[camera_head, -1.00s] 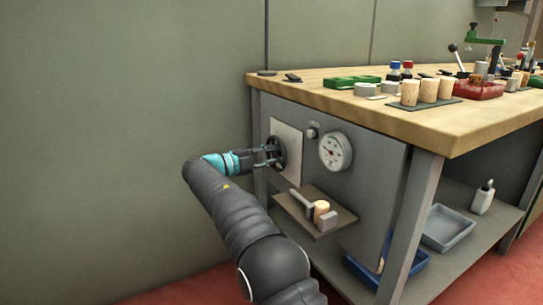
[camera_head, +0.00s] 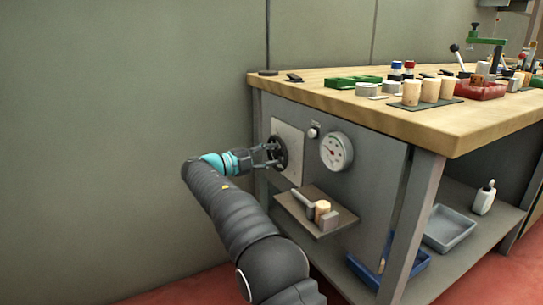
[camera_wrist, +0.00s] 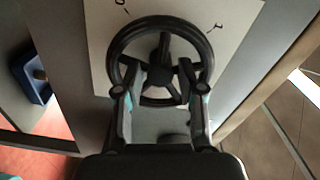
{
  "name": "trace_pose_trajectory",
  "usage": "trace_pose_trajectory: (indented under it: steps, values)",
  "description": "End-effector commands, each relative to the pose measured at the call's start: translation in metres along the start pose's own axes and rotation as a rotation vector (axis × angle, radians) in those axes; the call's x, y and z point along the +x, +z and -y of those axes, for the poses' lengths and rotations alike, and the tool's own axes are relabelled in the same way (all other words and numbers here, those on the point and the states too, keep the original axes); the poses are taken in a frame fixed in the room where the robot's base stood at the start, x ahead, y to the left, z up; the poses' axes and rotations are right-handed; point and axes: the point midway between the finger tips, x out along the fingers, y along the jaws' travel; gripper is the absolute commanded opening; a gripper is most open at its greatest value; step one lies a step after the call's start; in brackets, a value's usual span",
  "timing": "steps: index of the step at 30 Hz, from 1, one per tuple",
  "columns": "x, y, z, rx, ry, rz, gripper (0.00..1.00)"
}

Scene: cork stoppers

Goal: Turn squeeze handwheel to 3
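The squeeze handwheel is a black spoked wheel (camera_wrist: 160,22) on a pale plate (camera_wrist: 235,20) with dial marks, only partly readable. In the head view the handwheel (camera_head: 281,152) sits on the bench's side panel. My gripper (camera_wrist: 160,84) faces the wheel straight on. In the head view my gripper (camera_head: 273,154) reaches the wheel from the left. The pointer's reading cannot be made out.
A round gauge (camera_head: 336,151) is mounted right of the wheel. Below, a small shelf (camera_head: 290,207) holds a cork (camera_head: 321,209) between metal blocks. The wooden bench top (camera_head: 440,127) overhangs above. Open floor and wall lie to the left.

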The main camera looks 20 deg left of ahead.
Motion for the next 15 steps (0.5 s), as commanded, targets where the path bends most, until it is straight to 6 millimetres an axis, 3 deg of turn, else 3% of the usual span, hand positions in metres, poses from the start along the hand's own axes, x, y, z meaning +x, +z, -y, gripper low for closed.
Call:
trace_pose_trajectory:
  steps: [15]
  values:
    - [-0.095, 0.001, -0.001, -0.001, -0.001, 0.005, 0.39]
